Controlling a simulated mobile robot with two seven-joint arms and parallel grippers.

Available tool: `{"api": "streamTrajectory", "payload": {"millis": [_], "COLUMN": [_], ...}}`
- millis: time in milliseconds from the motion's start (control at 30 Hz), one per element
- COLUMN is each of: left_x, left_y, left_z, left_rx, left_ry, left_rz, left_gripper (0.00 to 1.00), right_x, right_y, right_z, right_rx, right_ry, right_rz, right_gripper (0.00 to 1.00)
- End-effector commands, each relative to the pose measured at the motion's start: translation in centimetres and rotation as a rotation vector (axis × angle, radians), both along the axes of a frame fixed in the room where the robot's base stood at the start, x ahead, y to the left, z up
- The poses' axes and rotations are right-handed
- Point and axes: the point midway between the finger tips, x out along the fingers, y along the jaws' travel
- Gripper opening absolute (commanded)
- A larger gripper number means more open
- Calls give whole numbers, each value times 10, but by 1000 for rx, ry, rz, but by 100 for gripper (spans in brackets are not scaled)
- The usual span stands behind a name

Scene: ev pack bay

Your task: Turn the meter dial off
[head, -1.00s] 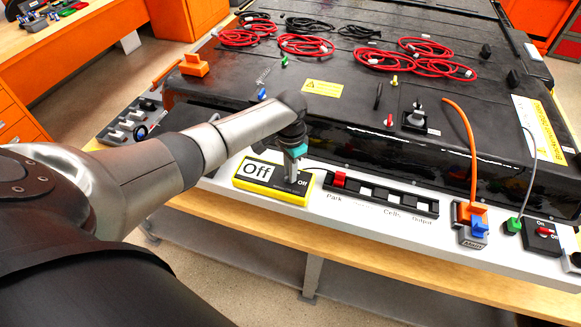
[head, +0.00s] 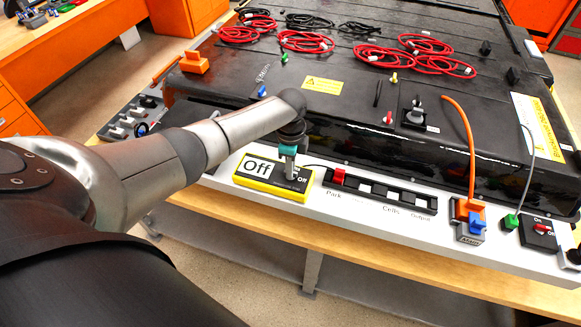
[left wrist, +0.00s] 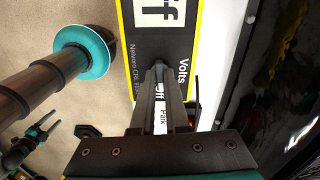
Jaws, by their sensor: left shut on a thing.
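The meter is a yellow-edged box (head: 245,184) lying on the white ledge, and its screen (head: 257,168) reads "Off". It also shows in the left wrist view (left wrist: 191,30), with "Volts" printed beside the fingers. My left gripper (head: 291,176) comes down over the right part of the meter, where the dial is. In the left wrist view the gripper (left wrist: 159,68) has its fingers close together at the dial, shut on it. The fingers hide the dial, so its pointing direction cannot be seen. My right gripper is not in view.
Right of the meter is a black switch strip (head: 393,200) with a red slider (head: 339,177). Farther right are an orange plug (head: 469,208), a green plug (head: 511,221) and a red switch (head: 541,227). The black battery pack (head: 350,147) rises close behind.

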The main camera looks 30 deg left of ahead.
Motion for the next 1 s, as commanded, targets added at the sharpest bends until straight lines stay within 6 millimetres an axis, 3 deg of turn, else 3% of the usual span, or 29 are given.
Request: {"api": "streamTrajectory", "payload": {"millis": [767,800,1000], "left_x": [1,1,0], "left_y": [-1,-1,-1], "left_z": [1,1,0], "left_rx": [-2,-2,-2], "left_ry": [-2,-2,-2], "left_rz": [-98,-98,-97], "left_gripper": [0,17,39], "right_x": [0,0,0], "right_y": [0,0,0], "right_z": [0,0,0], "right_rx": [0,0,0], "right_ry": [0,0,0], "right_rz": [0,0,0], "right_gripper": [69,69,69]}}
